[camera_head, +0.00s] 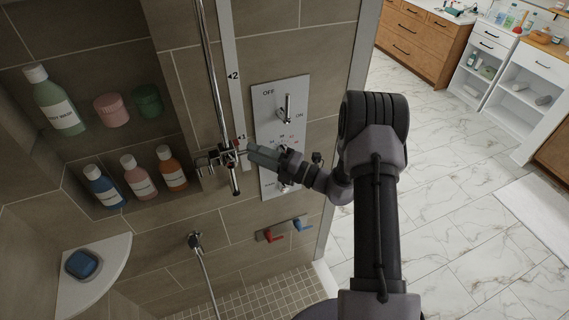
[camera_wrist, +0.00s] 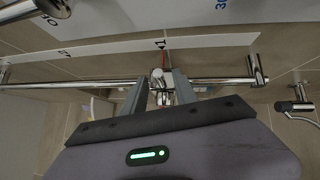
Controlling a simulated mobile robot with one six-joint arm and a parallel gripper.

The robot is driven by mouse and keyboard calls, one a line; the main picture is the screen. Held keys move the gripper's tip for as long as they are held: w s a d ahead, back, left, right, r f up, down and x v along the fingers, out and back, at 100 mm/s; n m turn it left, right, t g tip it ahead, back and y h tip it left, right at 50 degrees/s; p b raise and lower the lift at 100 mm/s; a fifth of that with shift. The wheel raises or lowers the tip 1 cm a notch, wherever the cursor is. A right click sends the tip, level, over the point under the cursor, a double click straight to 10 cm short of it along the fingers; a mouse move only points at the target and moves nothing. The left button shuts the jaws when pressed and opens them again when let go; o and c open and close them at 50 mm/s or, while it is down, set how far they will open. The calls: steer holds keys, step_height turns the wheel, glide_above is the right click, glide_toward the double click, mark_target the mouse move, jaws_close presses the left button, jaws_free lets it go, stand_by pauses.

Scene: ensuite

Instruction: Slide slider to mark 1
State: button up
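The slider (camera_head: 228,153) is a small chrome piece on the chrome vertical bar, near its lower end. In the wrist view, the slider (camera_wrist: 161,80) has a thin red pointer that lies close to the printed mark 1 (camera_wrist: 161,45); an exact match is hard to judge. The marked strip (camera_head: 231,50) beside the bar shows mark 2 higher up. My gripper (camera_head: 250,153) reaches in from the right at the slider. In the wrist view, the fingers of my gripper (camera_wrist: 161,85) stand on both sides of the slider, with little or no gap visible.
A panel (camera_head: 281,100) with an OFF/ON lever and dials stands right of the strip, close behind my arm. Bottles and jars fill wall niches at left, including a green bottle (camera_head: 55,103). Open tiled floor lies right.

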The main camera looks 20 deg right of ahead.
steer(key=v, duration=1.4)
steer(key=shift+s+d+b, duration=0.15)
steer(key=shift+s+b, duration=0.05)
steer(key=shift+b, duration=0.2)
steer(key=shift+f, duration=0.1)
